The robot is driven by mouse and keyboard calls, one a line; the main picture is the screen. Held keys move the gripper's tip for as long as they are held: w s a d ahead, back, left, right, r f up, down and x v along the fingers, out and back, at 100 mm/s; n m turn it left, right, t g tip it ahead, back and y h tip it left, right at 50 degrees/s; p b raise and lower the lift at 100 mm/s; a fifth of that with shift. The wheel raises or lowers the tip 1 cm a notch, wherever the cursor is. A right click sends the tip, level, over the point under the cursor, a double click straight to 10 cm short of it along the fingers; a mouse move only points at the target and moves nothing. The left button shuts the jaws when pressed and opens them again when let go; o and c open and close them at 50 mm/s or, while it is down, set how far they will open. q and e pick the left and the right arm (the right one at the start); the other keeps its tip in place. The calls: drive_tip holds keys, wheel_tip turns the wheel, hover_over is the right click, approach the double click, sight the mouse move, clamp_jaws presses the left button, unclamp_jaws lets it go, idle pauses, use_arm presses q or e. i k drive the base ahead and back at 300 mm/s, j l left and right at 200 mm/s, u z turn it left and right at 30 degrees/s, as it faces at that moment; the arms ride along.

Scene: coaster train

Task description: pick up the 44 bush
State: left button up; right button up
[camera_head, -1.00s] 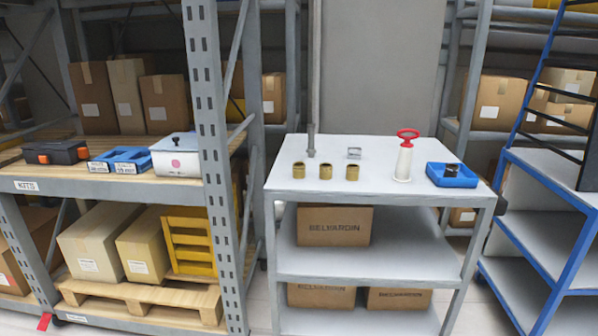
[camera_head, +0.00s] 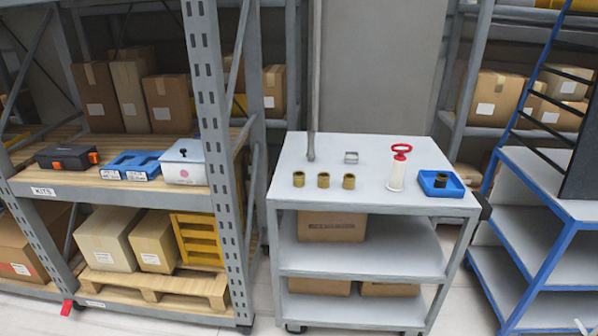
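Three brass-coloured bushes stand upright in a row near the front left of the grey cart's top: a left one (camera_head: 299,179), a middle one (camera_head: 323,180) and a right one (camera_head: 349,181). They look alike in size, and I cannot read any marking that tells which is the 44 bush. A dark ring-shaped part (camera_head: 441,180) sits in a blue tray (camera_head: 427,191) at the right of the cart top (camera_head: 370,193). Neither of my grippers is in view.
A small clear block (camera_head: 351,157) and a white red-handled tool (camera_head: 397,170) stand on the cart. A blue rack (camera_head: 560,225) stands right. Floor shows before the cart.

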sight(299, 179)
drive_tip(key=i+l+u, duration=0.1)
drive_tip(key=l, duration=0.25)
drive_tip(key=i+l, duration=0.2)
drive_tip(key=l, duration=0.15)
drive_tip(key=i+l+u, duration=0.15)
drive_tip(key=l, duration=0.2)
drive_tip(key=i+l+u, duration=0.1)
drive_tip(key=l, duration=0.25)
drive_tip(key=i+l+u, duration=0.1)
drive_tip(key=l, duration=0.3)
drive_tip(key=i, duration=0.05)
